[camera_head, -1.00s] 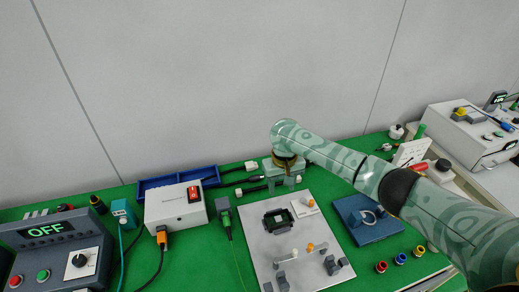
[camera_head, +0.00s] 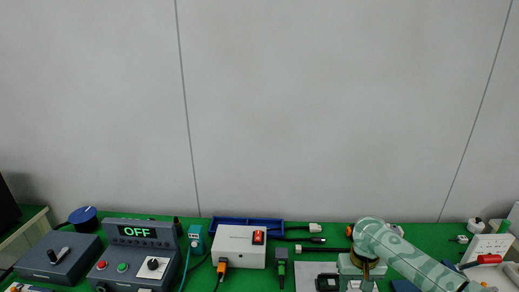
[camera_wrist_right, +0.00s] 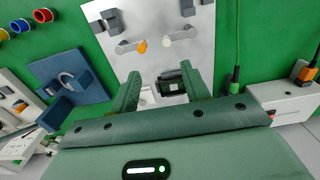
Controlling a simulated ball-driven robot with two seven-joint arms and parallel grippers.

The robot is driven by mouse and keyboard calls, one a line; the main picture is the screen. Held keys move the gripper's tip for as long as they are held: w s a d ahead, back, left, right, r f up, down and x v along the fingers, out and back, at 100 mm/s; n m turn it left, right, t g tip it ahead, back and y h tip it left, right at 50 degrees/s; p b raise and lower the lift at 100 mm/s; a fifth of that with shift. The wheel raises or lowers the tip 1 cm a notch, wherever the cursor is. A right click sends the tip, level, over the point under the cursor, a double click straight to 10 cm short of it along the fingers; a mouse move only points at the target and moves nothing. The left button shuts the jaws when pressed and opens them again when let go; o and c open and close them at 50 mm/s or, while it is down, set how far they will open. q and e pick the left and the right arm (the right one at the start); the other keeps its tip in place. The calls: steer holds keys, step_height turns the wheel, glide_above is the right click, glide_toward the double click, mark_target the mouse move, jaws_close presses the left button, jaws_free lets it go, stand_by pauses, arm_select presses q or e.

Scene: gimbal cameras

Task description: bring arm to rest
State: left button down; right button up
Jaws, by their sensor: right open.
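My right arm comes in from the lower right in the head view, patterned pale green. Its gripper (camera_head: 362,268) points down over the green bench by the grey plate (camera_head: 312,270). In the right wrist view the two green fingers of the right gripper (camera_wrist_right: 161,92) stand wide apart with nothing held between them. The grey plate (camera_wrist_right: 190,52) with its black square socket (camera_wrist_right: 172,82) lies below and beyond the fingers. My left gripper is in neither view.
A white box with a red switch (camera_head: 241,246), a blue tray (camera_head: 246,222) and a control box reading OFF (camera_head: 140,250) stand left of the arm. A blue stand (camera_wrist_right: 78,88) and several coloured rings show in the wrist view. The wall above is clear.

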steer(key=s+a+f+n+t+y, duration=0.1)
steer(key=s+a+f+n+t, duration=0.35)
steer(key=s+a, duration=0.65)
steer(key=s+d+r+n+t+h, duration=0.25)
steer(key=s+d+r+h, duration=0.4)
steer(key=s+d, duration=0.85)
steer(key=s+a+f+g+y+b, duration=0.1)
steer(key=s+a+f, duration=0.1)
steer(key=f, duration=0.8)
steer(key=s+a+f+g+y+b, duration=0.1)
steer(key=s+f+y, duration=0.15)
steer(key=f, duration=0.75)
steer(key=s+a+f+g+y+b, duration=0.1)
steer(key=s+a+f+g, duration=0.1)
steer(key=f, duration=0.9)
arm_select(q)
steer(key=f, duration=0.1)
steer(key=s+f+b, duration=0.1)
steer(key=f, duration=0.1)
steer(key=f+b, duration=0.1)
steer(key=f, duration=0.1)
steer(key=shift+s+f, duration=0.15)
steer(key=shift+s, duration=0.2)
arm_select(e)
steer(key=s+d+f+m+g+y, duration=0.1)
steer(key=s+f+m+g, duration=0.1)
steer(key=s+f, duration=1.2)
steer(key=s, duration=0.4)
steer(key=shift+m, duration=0.4)
